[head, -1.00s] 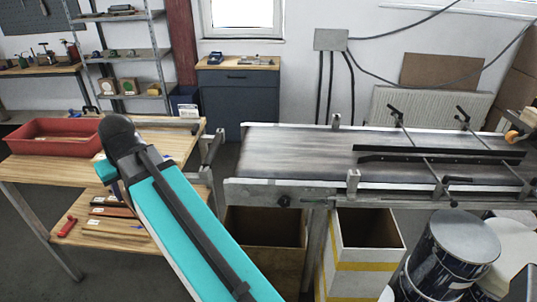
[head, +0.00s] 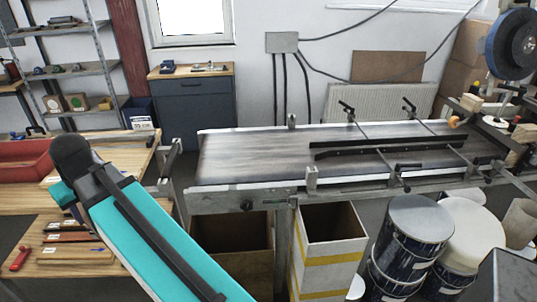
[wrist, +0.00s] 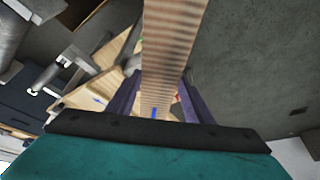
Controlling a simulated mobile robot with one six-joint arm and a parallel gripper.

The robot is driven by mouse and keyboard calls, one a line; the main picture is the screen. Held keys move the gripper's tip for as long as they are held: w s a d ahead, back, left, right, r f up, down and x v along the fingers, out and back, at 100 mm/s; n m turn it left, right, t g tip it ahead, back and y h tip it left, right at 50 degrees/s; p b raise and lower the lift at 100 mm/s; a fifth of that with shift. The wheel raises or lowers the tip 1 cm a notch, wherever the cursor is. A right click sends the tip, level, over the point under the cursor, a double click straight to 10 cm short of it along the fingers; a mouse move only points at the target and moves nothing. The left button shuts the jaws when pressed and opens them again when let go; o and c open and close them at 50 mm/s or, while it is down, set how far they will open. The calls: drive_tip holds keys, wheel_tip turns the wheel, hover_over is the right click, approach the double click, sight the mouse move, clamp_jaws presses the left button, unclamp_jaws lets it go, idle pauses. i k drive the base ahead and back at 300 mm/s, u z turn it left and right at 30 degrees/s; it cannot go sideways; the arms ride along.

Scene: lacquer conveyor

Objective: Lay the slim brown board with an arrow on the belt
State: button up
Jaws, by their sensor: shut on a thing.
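My gripper (wrist: 160,90) is shut on a slim brown board (wrist: 172,35) with dark cross stripes. In the wrist view the board runs from between the purple fingers to the top edge. A small blue mark shows on it near the fingers; I cannot tell its full shape. In the head view my arm hides the gripper and the held board. The belt (head: 240,155), grey and streaked, lies to the right of my arm, with its left part bare. Black guide rails (head: 385,148) run along its right part.
The wooden workbench (head: 115,150) with a red tray (head: 22,165) is at left. Its lower shelf carries several slim boards and a red-handled tool (head: 20,258). Open bins (head: 330,222) and dark drums (head: 418,222) stand in front of the conveyor. A blue disc machine (head: 512,45) stands far right.

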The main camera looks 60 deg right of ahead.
sight(270, 157)
drive_tip(key=z, duration=0.05)
drive_tip(key=i, duration=0.9)
drive_tip(key=u, duration=0.1)
